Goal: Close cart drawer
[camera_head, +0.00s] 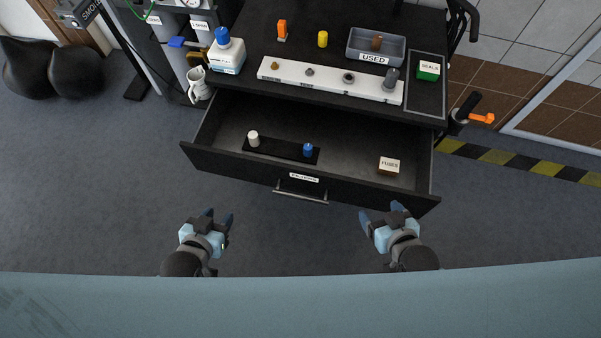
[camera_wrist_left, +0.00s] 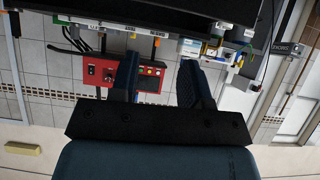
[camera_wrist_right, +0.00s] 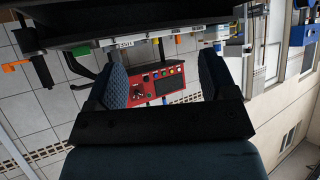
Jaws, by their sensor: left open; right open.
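The black cart drawer (camera_head: 240,178) is pulled out from the cart toward me in the head view. Its front has a metal bar handle (camera_head: 300,192) and a small white label. Inside lie a black strip with a white and a blue cylinder, and a small box labelled FUSES (camera_head: 389,166). My left gripper (camera_head: 219,216) is open and empty, in front of the drawer and left of the handle. My right gripper (camera_head: 380,213) is open and empty, in front of the drawer and right of the handle. Both are apart from the drawer front.
A white mug (camera_head: 198,85) hangs at the cart's left. An orange-handled part (camera_head: 480,118) sticks out right.

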